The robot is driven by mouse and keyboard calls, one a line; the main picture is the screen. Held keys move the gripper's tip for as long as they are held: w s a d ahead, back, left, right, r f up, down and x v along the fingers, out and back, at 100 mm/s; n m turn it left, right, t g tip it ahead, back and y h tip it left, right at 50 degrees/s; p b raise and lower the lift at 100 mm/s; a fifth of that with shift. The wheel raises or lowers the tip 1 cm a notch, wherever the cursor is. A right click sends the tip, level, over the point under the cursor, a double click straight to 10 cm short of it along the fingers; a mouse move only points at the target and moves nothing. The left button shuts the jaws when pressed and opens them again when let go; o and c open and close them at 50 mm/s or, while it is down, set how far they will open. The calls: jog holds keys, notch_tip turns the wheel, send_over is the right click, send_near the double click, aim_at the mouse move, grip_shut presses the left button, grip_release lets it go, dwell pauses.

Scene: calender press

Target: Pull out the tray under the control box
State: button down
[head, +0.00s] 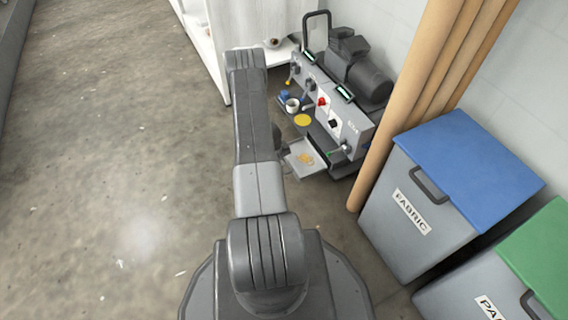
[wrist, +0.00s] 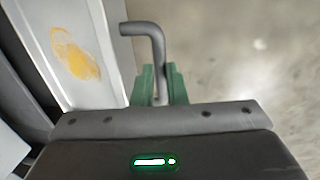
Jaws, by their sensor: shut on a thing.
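The tray (head: 296,165) is pale grey with an orange-yellow smear on its floor. In the head view it sticks out from under the grey control box (head: 345,128) toward the left. In the wrist view the tray (wrist: 108,50) fills the upper left, with its bent grey handle (wrist: 155,42) on its right side. My gripper (wrist: 160,80) has its green fingers shut on the handle. In the head view my arm hides the gripper and the handle.
A motor unit (head: 358,75) sits on the machine. Brown tubes (head: 415,90) and a blue-lidded FABRIC bin (head: 425,215) stand to the right. The concrete floor (head: 110,160) on the left is clear.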

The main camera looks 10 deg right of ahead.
jog(key=shift+s+a, duration=0.1)
jog(key=shift+a, duration=0.3)
jog(key=c, duration=1.5)
grip_release()
jog(key=shift+o, duration=0.2)
jog(key=shift+r, duration=0.1)
notch_tip(320, 180, up, 13)
jog(key=s+a+p, duration=0.1)
jog(key=a+p, duration=0.1)
jog(key=p, duration=0.2)
jog(key=shift+a+r, duration=0.2)
jog(key=shift+f, duration=0.1)
